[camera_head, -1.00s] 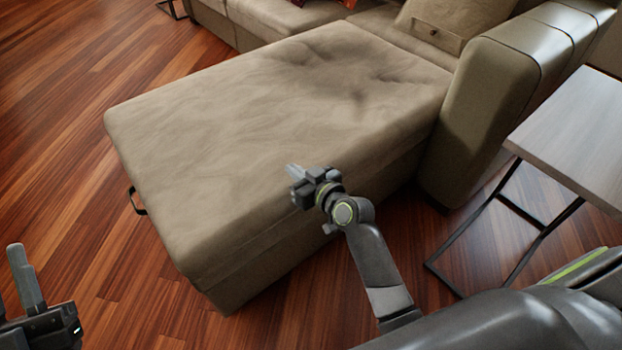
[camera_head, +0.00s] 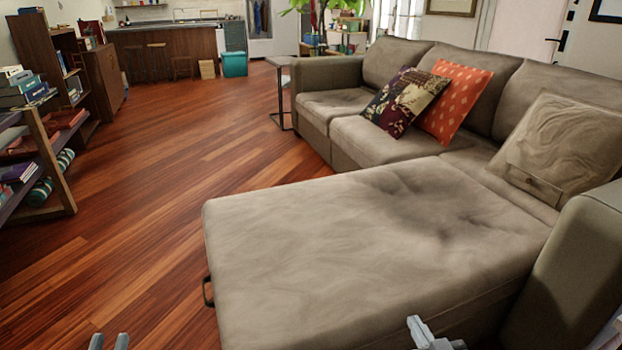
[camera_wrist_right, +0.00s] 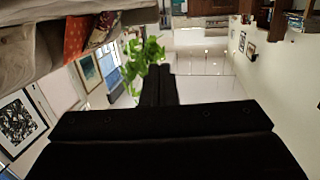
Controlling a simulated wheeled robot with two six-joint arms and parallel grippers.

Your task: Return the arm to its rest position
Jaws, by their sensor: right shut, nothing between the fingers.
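My right gripper (camera_head: 428,336) shows at the bottom edge of the head view, in front of the chaise's near side in the picture. Its fingers are shut with nothing between them. In the right wrist view its dark fingers (camera_wrist_right: 160,86) lie together, and that picture is upside down. My left gripper (camera_head: 109,342) shows only as two fingertips at the bottom left, over the wood floor. The tips stand apart with an empty gap. The rest of both arms is hidden below the head view.
A beige sofa's chaise (camera_head: 350,240) fills the lower right, with its armrest (camera_head: 575,270) at the right edge. Bookshelves (camera_head: 40,165) stand at the left. A small side table (camera_head: 281,85) stands beyond the sofa. The wood floor (camera_head: 150,200) between shelves and sofa is clear.

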